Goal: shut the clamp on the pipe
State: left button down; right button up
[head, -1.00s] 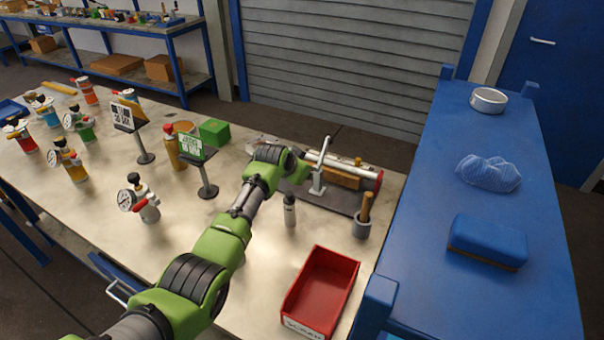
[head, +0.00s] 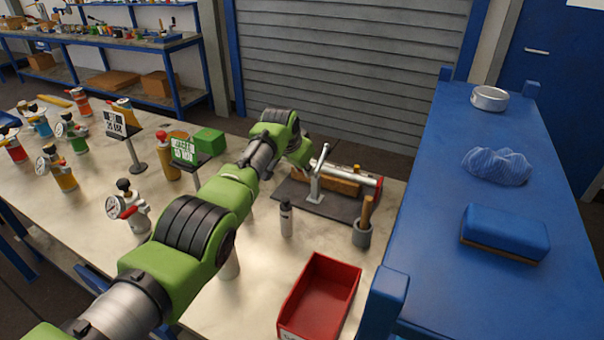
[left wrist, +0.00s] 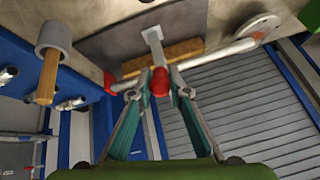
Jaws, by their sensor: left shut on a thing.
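The clamp (head: 315,187) stands on a dark plate beside the pipe, with its pale lever upright and leaning a little right. The pipe (head: 365,178), pale with a red end, lies beyond it along a wooden block. In the left wrist view my left gripper (left wrist: 160,88) is shut on the clamp's red-ended handle (left wrist: 160,80). My right gripper is out of view.
A grey cup with a wooden-handled tool (head: 363,232) and a dark-capped bottle (head: 286,218) stand nearby. A red tray (head: 320,300) is at the front. Sign stands, a green box (head: 209,141) and several gauged vessels are to the left. A blue bench (head: 440,200) borders the right.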

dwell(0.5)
pick_arm(q)
jog(key=c, duration=1.9)
grip_release()
jog(key=shift+w, duration=0.1)
jog(key=shift+r, duration=0.2)
jog(key=v, duration=1.1)
jog(key=shift+s+r, duration=0.25)
